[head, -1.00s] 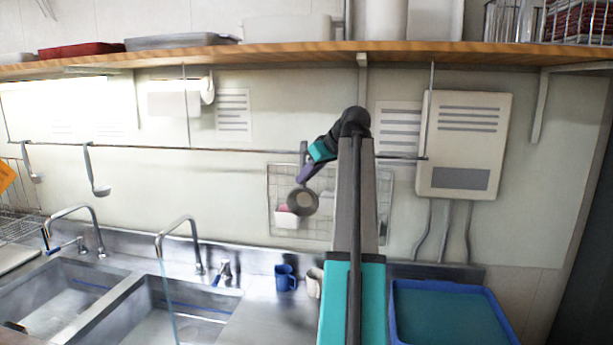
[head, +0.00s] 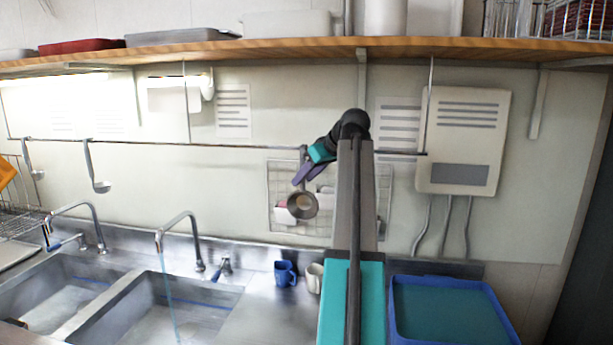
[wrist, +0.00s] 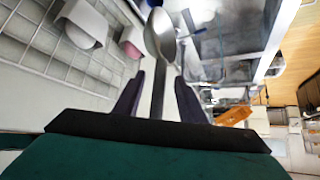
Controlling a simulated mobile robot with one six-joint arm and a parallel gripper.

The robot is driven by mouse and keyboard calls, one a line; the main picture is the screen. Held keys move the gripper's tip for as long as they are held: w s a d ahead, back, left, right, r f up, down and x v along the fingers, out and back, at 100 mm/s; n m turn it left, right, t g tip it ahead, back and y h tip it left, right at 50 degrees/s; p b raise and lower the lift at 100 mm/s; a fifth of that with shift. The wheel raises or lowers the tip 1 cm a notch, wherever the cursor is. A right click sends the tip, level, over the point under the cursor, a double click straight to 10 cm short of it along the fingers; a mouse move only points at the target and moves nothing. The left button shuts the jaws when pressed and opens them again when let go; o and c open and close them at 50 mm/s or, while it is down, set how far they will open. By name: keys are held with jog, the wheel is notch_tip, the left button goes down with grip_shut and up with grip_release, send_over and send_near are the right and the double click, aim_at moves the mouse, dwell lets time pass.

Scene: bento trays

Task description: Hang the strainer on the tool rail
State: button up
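The strainer (head: 302,205) is a grey round bowl on a long handle. It hangs bowl down in front of the wire grid, with its handle's top end at the tool rail (head: 230,147). Whether its hook sits over the rail is hard to see. My gripper (head: 303,179) is just below the rail at the handle. In the wrist view, the purple fingers (wrist: 160,84) stand apart on either side of the handle, with a gap on both sides. The bowl of the strainer (wrist: 160,36) shows beyond the fingertips.
Two ladles (head: 98,185) hang on the left part of the rail. A wire grid (head: 278,222) is on the wall behind the strainer. A wall box (head: 465,140) is to the right. A wooden shelf (head: 270,50) runs above; sinks, a blue mug (head: 285,274) and a blue tray (head: 397,315) are below.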

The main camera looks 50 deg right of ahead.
jog(key=shift+f, duration=0.3)
jog(key=shift+s+d, duration=0.1)
jog(key=shift+s, duration=0.05)
jog(key=b+v, duration=0.3)
jog(key=v, duration=1.1)
jog(key=shift+w+r, duration=0.25)
